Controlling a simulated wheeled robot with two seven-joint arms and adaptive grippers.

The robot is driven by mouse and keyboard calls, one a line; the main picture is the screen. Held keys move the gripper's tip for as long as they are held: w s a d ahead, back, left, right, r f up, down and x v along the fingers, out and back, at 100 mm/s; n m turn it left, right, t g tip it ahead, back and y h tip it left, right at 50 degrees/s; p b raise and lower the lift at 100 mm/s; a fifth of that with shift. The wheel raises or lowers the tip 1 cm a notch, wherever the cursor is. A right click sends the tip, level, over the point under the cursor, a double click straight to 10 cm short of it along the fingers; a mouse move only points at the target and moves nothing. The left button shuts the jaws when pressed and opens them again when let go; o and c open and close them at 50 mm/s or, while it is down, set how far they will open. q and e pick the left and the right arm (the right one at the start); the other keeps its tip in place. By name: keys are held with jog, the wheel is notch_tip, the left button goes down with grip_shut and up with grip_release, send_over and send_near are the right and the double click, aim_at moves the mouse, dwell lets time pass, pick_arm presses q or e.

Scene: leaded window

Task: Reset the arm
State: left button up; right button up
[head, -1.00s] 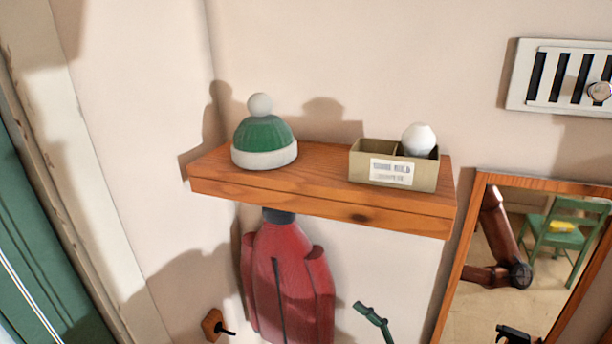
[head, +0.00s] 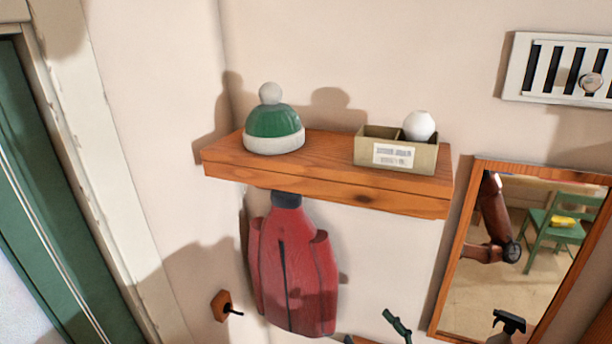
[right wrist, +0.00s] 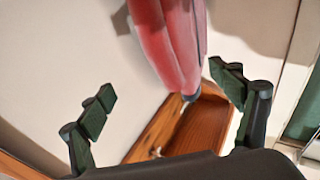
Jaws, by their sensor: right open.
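My right gripper (head: 397,324) shows only as a dark green finger at the bottom edge of the head view, below the shelf and right of the red coat. In the right wrist view its two green fingers (right wrist: 166,85) are spread wide with nothing between them. The red coat (head: 288,265) hangs under the wooden shelf (head: 330,185). In the right wrist view the coat (right wrist: 172,40) appears beyond the fingers, with the shelf (right wrist: 205,125) below it in the picture. My left gripper is not in view.
A green hat (head: 273,122) and a divided box (head: 397,155) holding a white bulb (head: 419,126) stand on the shelf. A wall hook (head: 222,306) is at lower left. A framed mirror (head: 545,215) hangs right, under a vent (head: 560,68). A green door (head: 50,200) is left.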

jog(key=s+d+f+m+g+h, duration=0.25)
jog(key=d+f+h, duration=0.25)
jog(key=f, duration=0.5)
jog(key=s+d+f+m+g+h, duration=0.2)
jog(key=s+d+f+m+h, duration=0.25)
jog(key=f, duration=0.55)
jog(key=s+d+f+g+h, duration=0.1)
jog(key=s+d+f+g, duration=0.25)
jog(key=s+f, duration=0.45)
jog(key=s+d+f+g+h, duration=0.2)
jog(key=s+f+g, duration=0.25)
jog(key=s, duration=0.75)
notch_tip(320, 180, down, 35)
jog(key=s+a+n+g+y+b, duration=0.1)
jog(key=g+b, duration=0.1)
jog(key=b, duration=0.5)
pick_arm(q)
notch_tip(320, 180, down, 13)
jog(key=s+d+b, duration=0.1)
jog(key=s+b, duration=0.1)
jog(key=b, duration=0.4)
pick_arm(e)
jog(key=s+f, duration=1)
jog(key=f, duration=0.3)
jog(key=s+f+g, duration=0.1)
jog(key=s+f, duration=0.9)
jog(key=f, duration=0.3)
jog(key=shift+s+n, duration=0.4)
